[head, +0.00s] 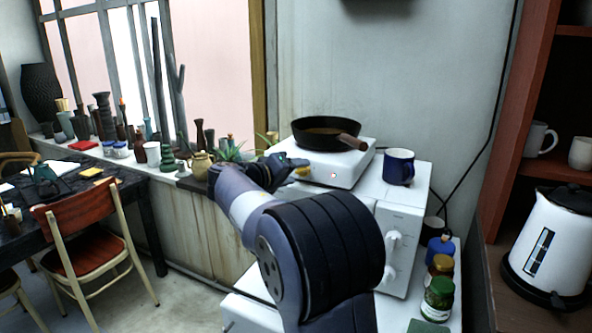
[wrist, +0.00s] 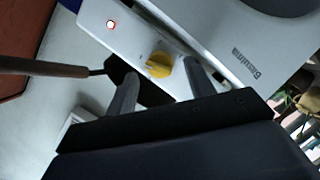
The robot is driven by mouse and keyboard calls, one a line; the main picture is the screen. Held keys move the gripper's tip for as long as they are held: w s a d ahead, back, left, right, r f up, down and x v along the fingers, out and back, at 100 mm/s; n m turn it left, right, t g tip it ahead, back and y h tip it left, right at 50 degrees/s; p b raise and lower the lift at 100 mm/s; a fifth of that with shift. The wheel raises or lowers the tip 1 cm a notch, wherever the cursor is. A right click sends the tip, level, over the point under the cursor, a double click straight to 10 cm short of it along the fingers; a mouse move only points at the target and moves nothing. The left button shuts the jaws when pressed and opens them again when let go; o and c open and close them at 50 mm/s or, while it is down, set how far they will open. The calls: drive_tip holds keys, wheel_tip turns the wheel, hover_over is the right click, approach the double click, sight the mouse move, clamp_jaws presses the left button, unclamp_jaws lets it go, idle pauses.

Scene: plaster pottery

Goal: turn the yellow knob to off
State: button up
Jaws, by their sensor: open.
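The yellow knob (wrist: 159,65) is on the front panel of the white stove (wrist: 128,25) in the wrist view. A lit red light (wrist: 110,24) shows on the same panel. My gripper (wrist: 158,75) is open, with one finger on each side of the knob in the picture. I cannot tell whether the fingers touch it. In the head view the white stove (head: 345,172) sits on a white appliance, and my gripper (head: 297,168) is at its left front corner. A little of the yellow knob (head: 303,171) shows beside the gripper.
A black pan (head: 322,127) with a brown handle sits on the stove. A blue mug (head: 399,167) stands right of the stove. Jars (head: 438,298) stand at the lower right. Plants and vases (head: 199,160) line the windowsill at left. A white kettle (head: 548,240) is far right.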

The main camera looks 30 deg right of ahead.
drive_tip(key=shift+w+d+f, duration=0.15)
drive_tip(key=shift+w+d, duration=0.15)
drive_tip(key=shift+d, duration=0.25)
drive_tip(key=c, duration=0.9)
drive_tip(key=shift+c, duration=0.2)
